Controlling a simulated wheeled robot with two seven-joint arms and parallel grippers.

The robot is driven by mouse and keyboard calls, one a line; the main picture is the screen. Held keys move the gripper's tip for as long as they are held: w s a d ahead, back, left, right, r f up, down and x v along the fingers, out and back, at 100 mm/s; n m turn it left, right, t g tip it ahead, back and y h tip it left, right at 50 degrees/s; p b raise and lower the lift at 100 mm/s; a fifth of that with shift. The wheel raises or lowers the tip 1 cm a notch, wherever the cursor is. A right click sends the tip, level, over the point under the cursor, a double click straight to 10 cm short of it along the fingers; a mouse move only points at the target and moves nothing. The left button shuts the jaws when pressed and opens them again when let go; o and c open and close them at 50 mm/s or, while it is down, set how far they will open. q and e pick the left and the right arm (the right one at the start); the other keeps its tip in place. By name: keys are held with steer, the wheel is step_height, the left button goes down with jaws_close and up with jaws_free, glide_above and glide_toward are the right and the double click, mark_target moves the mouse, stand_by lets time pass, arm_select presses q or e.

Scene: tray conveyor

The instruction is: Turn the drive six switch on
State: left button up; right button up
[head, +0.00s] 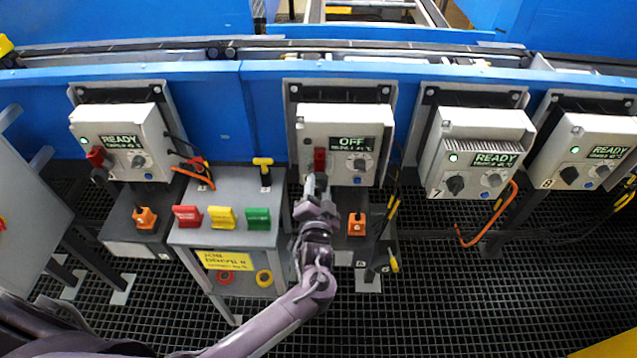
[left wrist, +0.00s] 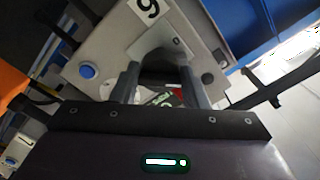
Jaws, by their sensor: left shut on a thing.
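The drive six box (head: 343,115) is the light grey unit in the middle of the head view. Its display (head: 353,144) reads OFF. A red piece (head: 320,158) shows at the left of its front, just above my gripper. My left gripper (head: 316,183) reaches up to the box front from below and hides the switch there. In the left wrist view its two fingers (left wrist: 160,85) are shut on the dark switch handle (left wrist: 156,62). The box's number (left wrist: 148,8) appears turned around there. My right gripper is in neither view.
The box at left (head: 118,120) and the box marked 7 (head: 478,130) read READY, as does box 8 (head: 590,135). A grey stand (head: 195,185) with red, yellow and green blocks stands left of my arm. Orange cables hang nearby. The grating floor is open at right.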

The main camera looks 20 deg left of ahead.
arm_select(q)
steer(key=m+p, duration=0.1)
steer(key=m, duration=0.1)
steer(key=m+p, duration=0.1)
steer(key=m, duration=0.1)
steer(key=shift+r+m, duration=0.2)
steer(key=shift+m, duration=0.1)
steer(key=shift+f+m+p, duration=0.1)
steer(key=shift+m+p, duration=1.1)
steer(key=shift+m, duration=0.8)
steer(key=o, duration=1)
steer(key=shift+c, duration=0.2)
steer(key=shift+s, duration=0.1)
steer(key=v, duration=0.7)
steer(key=shift+s, duration=0.3)
